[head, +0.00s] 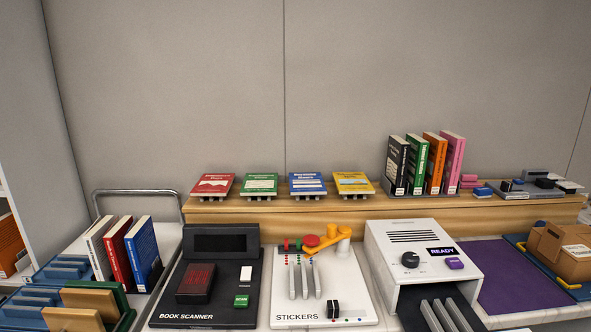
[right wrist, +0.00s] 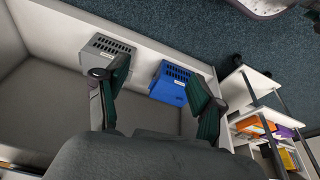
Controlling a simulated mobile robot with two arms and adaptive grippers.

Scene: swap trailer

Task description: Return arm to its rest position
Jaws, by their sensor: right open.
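My right gripper (right wrist: 158,97) shows in the right wrist view with its two dark green fingers spread wide apart and nothing between them. Past its fingers, a grey crate (right wrist: 104,53) and a blue crate (right wrist: 170,85) stand side by side on a pale ledge, apart from the gripper as far as I can tell. Neither gripper shows in the head view, and my left gripper is in no frame.
The head view shows a book scanner (head: 186,311), a stickers station (head: 351,306) and a white machine reading READY (head: 417,228). Books stand on a wooden shelf (head: 290,209) behind. A cardboard box (head: 565,250) sits at right. A white shelf unit (right wrist: 236,89) stands right of the gripper.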

